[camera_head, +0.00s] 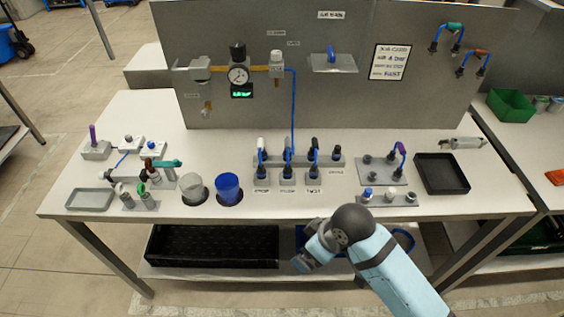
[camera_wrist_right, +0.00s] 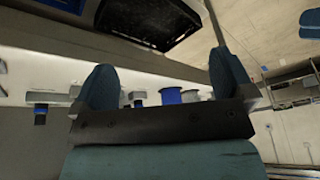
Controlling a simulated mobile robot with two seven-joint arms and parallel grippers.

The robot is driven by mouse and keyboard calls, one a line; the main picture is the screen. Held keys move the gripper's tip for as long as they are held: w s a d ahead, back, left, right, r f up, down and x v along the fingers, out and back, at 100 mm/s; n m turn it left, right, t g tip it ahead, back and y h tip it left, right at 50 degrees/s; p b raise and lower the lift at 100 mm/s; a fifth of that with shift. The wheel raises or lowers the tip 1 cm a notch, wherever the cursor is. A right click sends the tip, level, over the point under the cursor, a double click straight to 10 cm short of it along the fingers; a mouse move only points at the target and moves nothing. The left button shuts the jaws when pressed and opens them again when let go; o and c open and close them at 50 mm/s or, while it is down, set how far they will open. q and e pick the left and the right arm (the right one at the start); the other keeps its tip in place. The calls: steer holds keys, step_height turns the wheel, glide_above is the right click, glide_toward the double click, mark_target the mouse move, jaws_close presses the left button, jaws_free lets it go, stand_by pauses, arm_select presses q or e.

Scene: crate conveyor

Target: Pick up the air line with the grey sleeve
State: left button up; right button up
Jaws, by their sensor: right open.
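Short blue air lines stand in black fittings along the middle of the bench. The leftmost has a pale grey-white sleeve (camera_head: 261,143) at its top and looks like the grey-sleeved one. The sleeves of the two lines to its right look dark and are too small to tell. My right gripper (camera_head: 301,264) is in front of the bench's front edge, below and apart from the lines. In the right wrist view its two fingers (camera_wrist_right: 165,85) are spread with nothing between them. My left gripper is out of view.
A blue cup (camera_head: 228,187) and a clear cup (camera_head: 194,188) sit left of the lines. A purple-sleeved line (camera_head: 401,148) and a black tray (camera_head: 441,173) are to the right. A grey back panel (camera_head: 300,100) carries a gauge (camera_head: 238,75).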

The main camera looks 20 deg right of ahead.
steer(key=w+a+r+n+g, duration=0.15)
steer(key=w+a+n, duration=0.25)
steer(key=w, duration=0.5)
steer(key=n+g+h, duration=0.2)
steer(key=n+h, duration=0.1)
steer(key=n, duration=0.1)
glide_toward(286, 142)
step_height(286, 142, down, 8)
steer(key=shift+s, duration=0.15)
steer(key=shift+s+d+f+p, duration=0.1)
steer(key=shift+f+p, duration=0.15)
steer(key=shift+f, duration=1.05)
steer(key=shift+d+f+p, duration=0.1)
steer(key=shift+f+p, duration=0.1)
steer(key=shift+f, duration=1.15)
steer(key=c, duration=0.7)
